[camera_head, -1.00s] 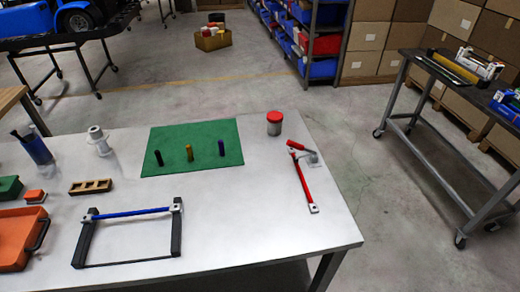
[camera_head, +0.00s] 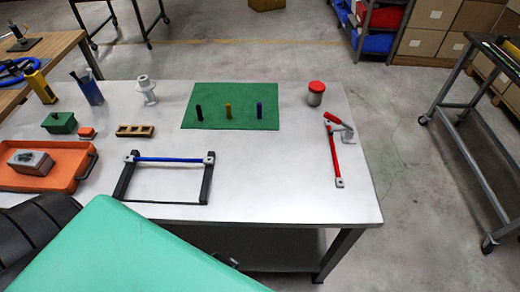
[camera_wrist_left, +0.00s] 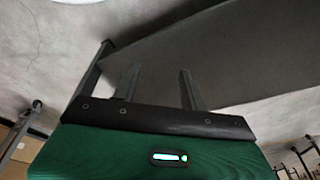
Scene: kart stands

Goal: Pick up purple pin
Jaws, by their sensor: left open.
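The purple pin (camera_head: 260,110) stands upright on the green mat (camera_head: 246,90), towards its right side, in the head view. In the left wrist view my left gripper (camera_wrist_left: 159,88) is open and empty, with two dark fingers before a grey surface. No pin shows in that view. My right gripper is in neither view.
A blue-barred frame (camera_head: 168,159) lies in front of the mat. A red-lidded jar (camera_head: 316,94) and a red-handled tool (camera_head: 335,153) are at right. A wooden block (camera_head: 135,131), white spool (camera_head: 147,90) and orange tray (camera_head: 62,175) are at left.

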